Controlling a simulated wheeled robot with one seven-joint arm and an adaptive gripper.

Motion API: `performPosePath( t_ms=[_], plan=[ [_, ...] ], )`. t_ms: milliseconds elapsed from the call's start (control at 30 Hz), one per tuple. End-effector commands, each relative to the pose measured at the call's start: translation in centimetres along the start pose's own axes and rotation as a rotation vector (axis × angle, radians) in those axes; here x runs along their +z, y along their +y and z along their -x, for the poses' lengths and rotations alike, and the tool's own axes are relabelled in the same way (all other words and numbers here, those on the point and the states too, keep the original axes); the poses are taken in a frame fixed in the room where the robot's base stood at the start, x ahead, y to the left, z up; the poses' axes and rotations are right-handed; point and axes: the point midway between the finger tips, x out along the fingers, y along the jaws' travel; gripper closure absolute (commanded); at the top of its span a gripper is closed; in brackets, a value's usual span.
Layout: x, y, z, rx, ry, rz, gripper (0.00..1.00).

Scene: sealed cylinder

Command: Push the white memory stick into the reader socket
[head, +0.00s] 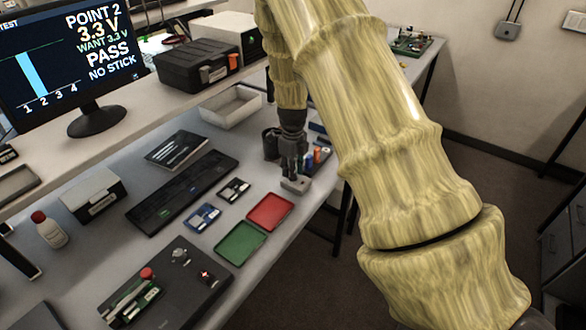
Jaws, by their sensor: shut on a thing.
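My gripper (291,165) points down at the right part of the bench, its fingers low over the near end of a pale grey block (297,187). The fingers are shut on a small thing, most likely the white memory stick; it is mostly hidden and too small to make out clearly. Blue and orange-red small pieces stand just right of the fingers. I cannot tell for sure which thing holds the reader socket. A dark box (190,297) with a red knob and a lit red light sits at the bench's front left. The monitor (66,65) reads "PASS" and "NO STICK".
A red tray (270,212) and a green tray (240,243) lie near the front edge. A blue board (203,217), a small dark device (233,190) and a black keyboard-like strip (183,193) lie left of them. A raised shelf runs behind. My arm hides the right.

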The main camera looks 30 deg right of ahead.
Motion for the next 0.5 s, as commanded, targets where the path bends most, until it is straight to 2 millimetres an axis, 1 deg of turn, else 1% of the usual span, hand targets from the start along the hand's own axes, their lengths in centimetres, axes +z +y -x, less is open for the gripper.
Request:
performPosePath(
  t_ms=[467,500],
  plan=[
    [0.01,-0.01,-0.74,0.0,0.0,0.0,1.0],
    [0.02,-0.01,-0.7,0.0,0.0,0.0,0.73]
  ],
)
